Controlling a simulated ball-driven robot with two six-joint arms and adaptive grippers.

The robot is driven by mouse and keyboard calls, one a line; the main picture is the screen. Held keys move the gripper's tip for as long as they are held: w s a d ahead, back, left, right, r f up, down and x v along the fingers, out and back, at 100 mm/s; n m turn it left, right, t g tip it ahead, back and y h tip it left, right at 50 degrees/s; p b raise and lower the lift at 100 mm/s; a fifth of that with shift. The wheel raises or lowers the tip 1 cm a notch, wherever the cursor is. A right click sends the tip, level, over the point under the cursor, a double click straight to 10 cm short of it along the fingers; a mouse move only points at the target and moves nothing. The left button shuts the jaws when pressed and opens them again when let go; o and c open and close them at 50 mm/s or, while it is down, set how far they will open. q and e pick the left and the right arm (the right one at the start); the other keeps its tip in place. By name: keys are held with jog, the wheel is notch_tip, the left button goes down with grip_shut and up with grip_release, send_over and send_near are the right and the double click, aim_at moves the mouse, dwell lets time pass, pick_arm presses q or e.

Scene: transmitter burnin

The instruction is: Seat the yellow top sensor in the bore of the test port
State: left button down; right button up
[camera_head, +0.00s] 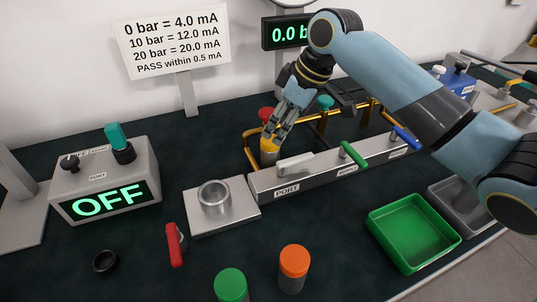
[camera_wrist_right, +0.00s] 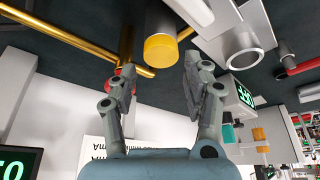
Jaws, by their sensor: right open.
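The yellow top sensor (camera_head: 269,148), a grey cylinder with a yellow cap, stands behind the left end of the grey valve bar. It also shows in the wrist view (camera_wrist_right: 160,47), just beyond the gap between the fingertips. My right gripper (camera_head: 273,137) reaches down at its cap from above. The fingers are apart in the wrist view (camera_wrist_right: 155,75), with nothing clamped between them. The test port (camera_head: 214,198), a silver ring on a metal block, is left of the bar, and its bore looks empty. My left gripper is not in view.
The valve bar (camera_head: 270,183) carries white, green and blue handles. Gold pipes (camera_head: 251,150) and a red knob (camera_head: 266,113) are close by the gripper. Orange (camera_head: 294,262) and green (camera_head: 231,284) capped cylinders, a red handle (camera_head: 174,244) and a green tray (camera_head: 388,237) are in front.

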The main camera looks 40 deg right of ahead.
aim_at(273, 138)
jog(key=x, duration=0.4)
jog(key=shift+f, duration=0.35)
jog(key=shift+w+a+f, duration=0.15)
jog(key=shift+a+f, duration=0.05)
jog(key=shift+f, duration=0.1)
jog(key=x, duration=0.4)
jog(key=shift+w+a+f, duration=0.1)
jog(key=shift+w+f, duration=0.05)
jog(key=shift+f, duration=0.1)
jog(key=c, duration=0.3)
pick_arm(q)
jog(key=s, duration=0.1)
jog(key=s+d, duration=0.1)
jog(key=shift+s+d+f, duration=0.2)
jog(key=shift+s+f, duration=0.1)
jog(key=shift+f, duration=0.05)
pick_arm(e)
jog(key=shift+r, duration=0.1)
grip_shut()
